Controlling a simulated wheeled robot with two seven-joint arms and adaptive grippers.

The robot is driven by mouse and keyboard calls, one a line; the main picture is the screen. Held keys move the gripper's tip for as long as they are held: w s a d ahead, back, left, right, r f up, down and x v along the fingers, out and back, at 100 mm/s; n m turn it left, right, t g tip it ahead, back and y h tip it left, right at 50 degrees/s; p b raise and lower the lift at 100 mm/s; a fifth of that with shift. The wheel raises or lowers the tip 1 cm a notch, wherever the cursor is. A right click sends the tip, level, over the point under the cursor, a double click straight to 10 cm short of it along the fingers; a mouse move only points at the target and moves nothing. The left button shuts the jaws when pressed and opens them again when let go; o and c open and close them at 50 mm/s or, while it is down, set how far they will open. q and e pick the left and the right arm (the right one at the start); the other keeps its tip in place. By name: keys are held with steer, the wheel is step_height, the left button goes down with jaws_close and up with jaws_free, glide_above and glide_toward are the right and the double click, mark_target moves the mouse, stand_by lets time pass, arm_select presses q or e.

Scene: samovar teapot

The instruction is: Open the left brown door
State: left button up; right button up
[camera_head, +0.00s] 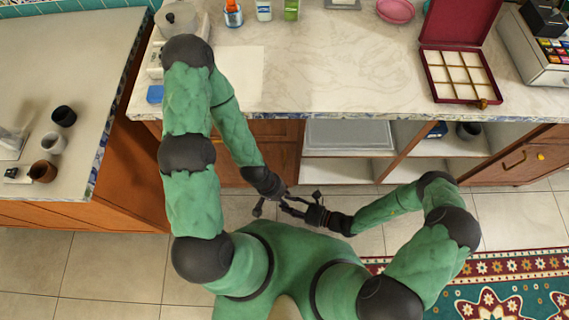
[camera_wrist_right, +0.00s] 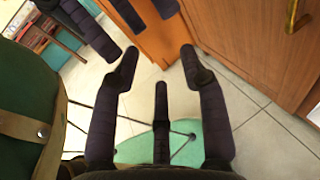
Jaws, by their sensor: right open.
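The left brown door (camera_head: 281,155) is under the marble counter, left of the open shelves, partly hidden by my left arm. In the right wrist view a brown cabinet front with a brass handle (camera_wrist_right: 296,17) stands at the right; it seems to be this door and looks shut. My left gripper (camera_head: 272,205) is in front of the door, its dark fingers spread and nothing seen in them. My right gripper (camera_head: 291,204) is close beside it and open. In the wrist view the right gripper's fingers (camera_wrist_right: 158,62) are apart and empty, not touching the handle.
The open shelves (camera_head: 345,168) are right of the door. A side counter (camera_head: 70,105) with cups stands at the left, forming a corner. A burgundy box (camera_head: 437,82) is on the main counter. A patterned rug (camera_head: 500,295) lies lower right; other floor is clear.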

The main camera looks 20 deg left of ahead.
mark_target(285, 165)
steer(key=w+d+f+m+t+h, duration=0.1)
steer(key=w+f+m+t+h, duration=0.1)
steer(key=w+m+t, duration=0.65)
steer(key=shift+n+t, duration=0.65)
steer(key=shift+t, duration=0.1)
steer(key=shift+w+d+b+x, duration=0.2)
steer(key=shift+b+x, duration=0.3)
steer(key=shift+x, duration=1.35)
steer(key=shift+w+d+b+x, duration=0.15)
steer(key=shift+b+x, duration=0.4)
steer(key=shift+x, duration=1.25)
steer(key=shift+w+d+b+x, duration=0.15)
steer(key=shift+b+x, duration=0.35)
steer(key=shift+x, duration=1.35)
jaws_close()
